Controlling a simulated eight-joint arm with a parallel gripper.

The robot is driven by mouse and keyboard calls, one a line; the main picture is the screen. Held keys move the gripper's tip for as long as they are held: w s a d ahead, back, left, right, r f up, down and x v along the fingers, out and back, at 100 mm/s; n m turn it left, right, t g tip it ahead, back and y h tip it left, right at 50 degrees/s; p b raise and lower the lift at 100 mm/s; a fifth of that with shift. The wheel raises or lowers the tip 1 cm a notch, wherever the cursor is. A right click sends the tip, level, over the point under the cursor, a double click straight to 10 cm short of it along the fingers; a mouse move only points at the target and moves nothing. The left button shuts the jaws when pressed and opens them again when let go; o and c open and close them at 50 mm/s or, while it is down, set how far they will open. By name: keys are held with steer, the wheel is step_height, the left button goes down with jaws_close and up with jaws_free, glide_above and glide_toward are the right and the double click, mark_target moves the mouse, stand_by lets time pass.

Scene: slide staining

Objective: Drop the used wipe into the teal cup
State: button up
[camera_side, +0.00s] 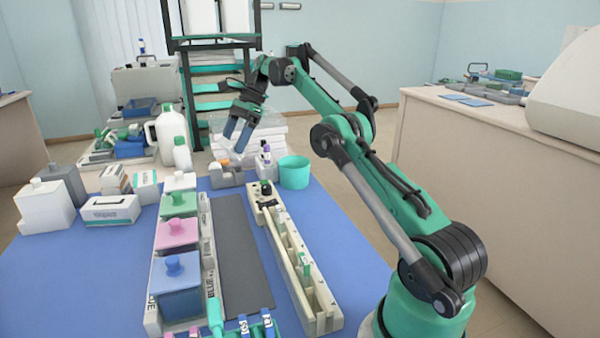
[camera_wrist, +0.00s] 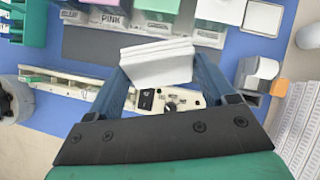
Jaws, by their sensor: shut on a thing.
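My gripper (camera_side: 236,138) hangs in the air over the far part of the blue mat, fingers pointing down. In the wrist view its two blue fingers are shut on a white folded wipe (camera_wrist: 157,62), one at each side of it. The wipe is hard to make out in the side view. The teal cup (camera_side: 294,174) stands upright on the mat, to the right of and lower than my gripper in the side view. I cannot make out the cup in the wrist view, and its inside is mostly hidden.
Staining jars with blue (camera_side: 176,285), pink (camera_side: 177,234) and green (camera_side: 178,205) lids stand in a row at left. A long cream rack (camera_side: 300,275) lies right of a dark strip (camera_side: 235,250). Small bottles (camera_side: 265,160) stand beside the cup. White bottles stand at back left.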

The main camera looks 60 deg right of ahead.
steer(key=s+d+m+t+h, duration=0.1)
steer(key=s+d+m+t, duration=0.1)
steer(key=d+m+t, duration=0.65)
steer(key=m+t+h, duration=0.2)
steer(key=m+h, duration=0.3)
glide_above(294, 172)
steer(key=d, duration=0.4)
steer(key=f, duration=0.2)
steer(key=shift+n, duration=0.25)
steer(key=shift+s+f, duration=0.1)
steer(key=shift+f, duration=4.4)
steer(key=o, duration=1)
